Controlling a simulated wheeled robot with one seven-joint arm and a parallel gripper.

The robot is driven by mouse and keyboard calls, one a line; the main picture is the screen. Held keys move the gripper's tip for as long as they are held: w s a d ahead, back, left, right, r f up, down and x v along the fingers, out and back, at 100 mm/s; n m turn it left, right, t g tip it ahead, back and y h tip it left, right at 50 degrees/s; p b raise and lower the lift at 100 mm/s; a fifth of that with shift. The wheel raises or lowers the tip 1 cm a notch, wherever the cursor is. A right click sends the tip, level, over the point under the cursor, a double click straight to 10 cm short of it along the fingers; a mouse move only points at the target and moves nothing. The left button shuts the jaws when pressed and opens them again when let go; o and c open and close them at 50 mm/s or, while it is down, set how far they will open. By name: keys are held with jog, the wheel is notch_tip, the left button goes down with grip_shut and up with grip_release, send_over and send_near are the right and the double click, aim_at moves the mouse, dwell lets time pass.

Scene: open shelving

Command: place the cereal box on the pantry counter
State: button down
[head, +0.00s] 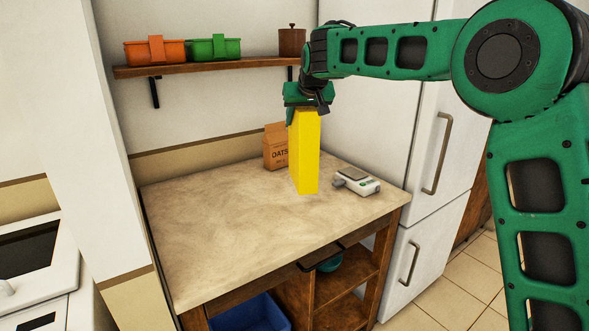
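The cereal box (304,155) is a tall yellow box, upright in the head view. My gripper (306,106) points down over its top edge and appears shut on it. The fingertips are partly hidden behind the box top and my wrist. The pantry counter (225,225) is a wooden cabinet with a pale, stone-like top. The box's lower end is over the right half of the counter; I cannot tell whether it touches the top.
A brown oats bag (274,148) stands behind the box, and a small scale (357,181) sits to its right. A wall shelf (215,67) holds an orange bin, a green bin and a brown canister. A fridge (420,170) stands at right. The counter's left half is clear.

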jog(key=w+d+f, duration=0.6)
jog(key=d+f, duration=0.1)
jog(key=f, duration=0.3)
jog(key=shift+w+d, duration=0.15)
jog(key=shift+d, duration=0.25)
jog(key=shift+f, duration=0.2)
jog(key=c, duration=0.9)
grip_release()
jog(key=shift+r, duration=0.1)
jog(key=v, duration=1.2)
